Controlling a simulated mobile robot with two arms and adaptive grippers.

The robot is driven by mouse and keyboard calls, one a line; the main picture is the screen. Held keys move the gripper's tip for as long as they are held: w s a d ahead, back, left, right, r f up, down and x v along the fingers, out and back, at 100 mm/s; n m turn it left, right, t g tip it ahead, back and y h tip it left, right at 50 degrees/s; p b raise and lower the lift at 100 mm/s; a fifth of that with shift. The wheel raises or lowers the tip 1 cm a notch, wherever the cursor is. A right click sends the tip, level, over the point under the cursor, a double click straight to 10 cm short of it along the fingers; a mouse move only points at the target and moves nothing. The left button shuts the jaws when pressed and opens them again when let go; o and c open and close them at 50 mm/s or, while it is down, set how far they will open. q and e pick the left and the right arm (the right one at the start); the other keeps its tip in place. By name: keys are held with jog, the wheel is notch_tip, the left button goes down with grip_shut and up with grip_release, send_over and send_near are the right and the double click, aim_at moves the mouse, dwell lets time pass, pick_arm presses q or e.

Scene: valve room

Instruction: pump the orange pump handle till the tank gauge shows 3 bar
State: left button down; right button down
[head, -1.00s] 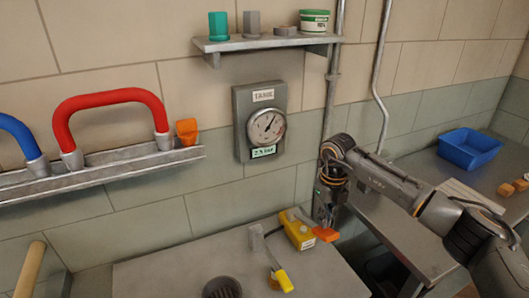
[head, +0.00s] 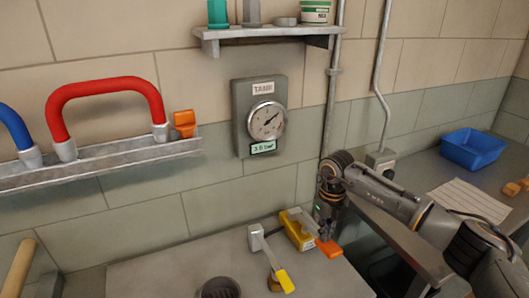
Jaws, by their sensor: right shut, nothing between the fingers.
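The tank gauge (head: 267,121) is a round white dial in a grey wall box. Its needle points up and to the right. The small green display (head: 262,147) under it appears to read 3.0 bar. The yellow pump (head: 299,230) stands at the back right of the grey bench. Its orange pump handle (head: 329,248) sticks out at the pump's right front, low down. My right gripper (head: 325,231) is shut and empty, just above the orange handle; I cannot tell if it touches it. My left gripper is not in view.
A drain (head: 219,288) is in the bench. A wall shelf (head: 265,33) is above the gauge. A blue bin (head: 472,149) stands on the right-hand table. The bench's left part is clear.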

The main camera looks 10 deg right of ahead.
jog(key=shift+f+b, duration=0.7)
jog(key=shift+f, duration=0.6)
jog(key=shift+r+p, duration=1.35)
jog(key=shift+r, duration=0.55)
jog(key=shift+r+p, duration=1.6)
jog(key=shift+r, duration=1.05)
jog(key=shift+r, duration=0.1)
notch_tip(320, 180, up, 5)
jog(key=p, duration=0.3)
